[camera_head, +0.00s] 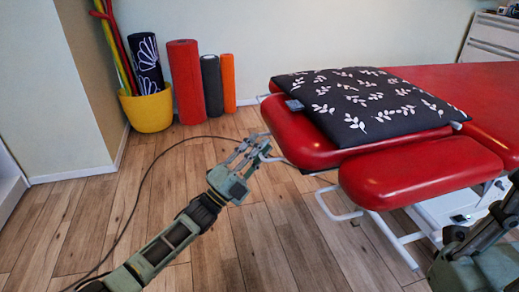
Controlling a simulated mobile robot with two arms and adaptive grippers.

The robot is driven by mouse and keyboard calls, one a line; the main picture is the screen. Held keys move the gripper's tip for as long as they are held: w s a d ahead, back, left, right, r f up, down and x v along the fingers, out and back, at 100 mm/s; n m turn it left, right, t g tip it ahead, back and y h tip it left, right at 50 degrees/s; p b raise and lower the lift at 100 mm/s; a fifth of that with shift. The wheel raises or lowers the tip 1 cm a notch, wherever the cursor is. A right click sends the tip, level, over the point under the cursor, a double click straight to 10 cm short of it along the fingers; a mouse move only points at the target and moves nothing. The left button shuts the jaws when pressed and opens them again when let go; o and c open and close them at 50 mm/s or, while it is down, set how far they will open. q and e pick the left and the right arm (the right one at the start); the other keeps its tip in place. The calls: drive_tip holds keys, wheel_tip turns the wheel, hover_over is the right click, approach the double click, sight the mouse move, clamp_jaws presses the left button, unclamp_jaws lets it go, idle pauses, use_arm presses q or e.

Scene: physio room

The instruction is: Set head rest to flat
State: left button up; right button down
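The red padded treatment table (455,78) stands at the right. Its end section, apparently the head rest (300,138), lies under a dark pillow with white leaf patterns (365,100). Its exact tilt is hard to judge. A separate red pad (420,172) sits in front of it, slightly lower. My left gripper (262,146) is beside the head rest's left edge, by a thin pale metal bar. Its fingers look close together, but whether they hold the bar is unclear. My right gripper (458,238) is partly in view at the lower right, its fingertips unclear.
A white metal frame (335,207) sticks out below the pads. A yellow pot (148,110) with rolled items, a red roll (186,82), a dark roll (212,86) and an orange roll (228,83) stand by the wall. A dark cable crosses the wooden floor. The floor at left is otherwise clear.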

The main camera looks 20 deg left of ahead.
use_arm(q)
drive_tip(key=v, duration=1.2)
drive_tip(key=shift+s, duration=0.1)
